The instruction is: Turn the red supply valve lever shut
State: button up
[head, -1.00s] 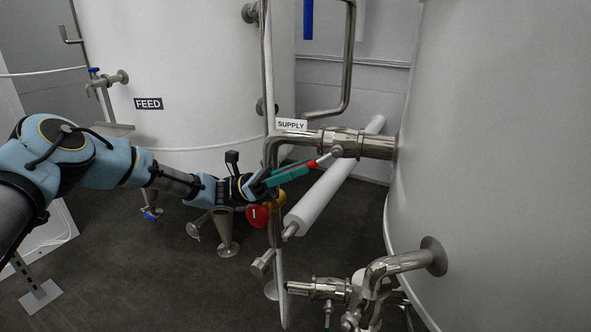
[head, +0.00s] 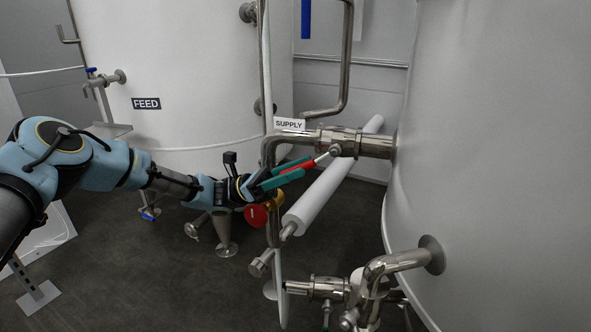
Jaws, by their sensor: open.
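The red supply valve lever (head: 301,166) slants down and left from the supply valve (head: 338,147), which sits in a steel pipe below the SUPPLY label (head: 289,124). My gripper (head: 299,169) has teal fingers and reaches in from the left. Its fingers are parted, one above and one below the lever's red grip, with the lever between them. I cannot tell whether either finger touches it. The lever's lower left end is partly hidden by the fingers.
A vertical steel pipe (head: 273,232) stands right by my gripper. A large white tank (head: 480,150) fills the right, and the FEED tank (head: 190,60) stands behind my arm. Lower pipework (head: 328,287) sits at the bottom.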

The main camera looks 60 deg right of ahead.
jog(key=b+v, duration=0.1)
jog(key=v, duration=0.9)
jog(key=shift+w+f, duration=0.25)
jog(key=shift+w, duration=0.05)
jog(key=shift+a, duration=0.1)
